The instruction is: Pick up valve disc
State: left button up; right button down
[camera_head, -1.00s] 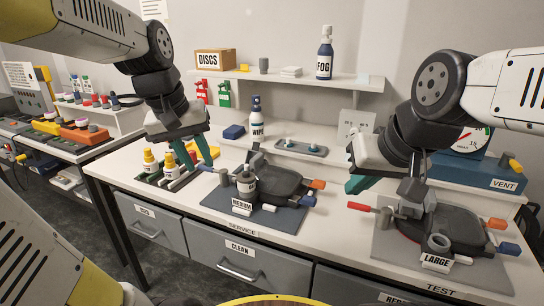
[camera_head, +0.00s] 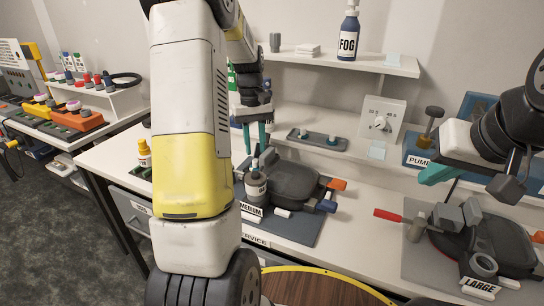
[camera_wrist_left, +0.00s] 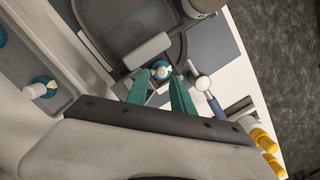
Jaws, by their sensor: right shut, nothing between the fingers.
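My left gripper (camera_head: 255,135) points down above the dark MEDIUM valve body (camera_head: 293,182). In the left wrist view its teal fingers (camera_wrist_left: 162,76) stand apart on either side of a small round white-and-blue part (camera_wrist_left: 161,69), which looks like a valve disc. I cannot tell whether they touch it. Similar teal discs with pale stems (camera_wrist_left: 42,88) lie on a grey tray (camera_wrist_left: 62,97), which the head view also shows on the bench (camera_head: 318,140).
The LARGE valve body (camera_head: 485,240) with a red handle (camera_head: 388,215) is at the right. A FOG bottle (camera_head: 348,38) stands on the upper shelf. My left arm hides much of the bench's left part.

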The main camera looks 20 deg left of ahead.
aim_at(255, 160)
pick_arm(q)
jog(key=f, duration=0.4)
jog(key=shift+s+f, duration=0.25)
jog(key=shift+s, duration=0.1)
jog(key=shift+c, duration=0.2)
grip_shut()
jog(key=shift+r, duration=0.15)
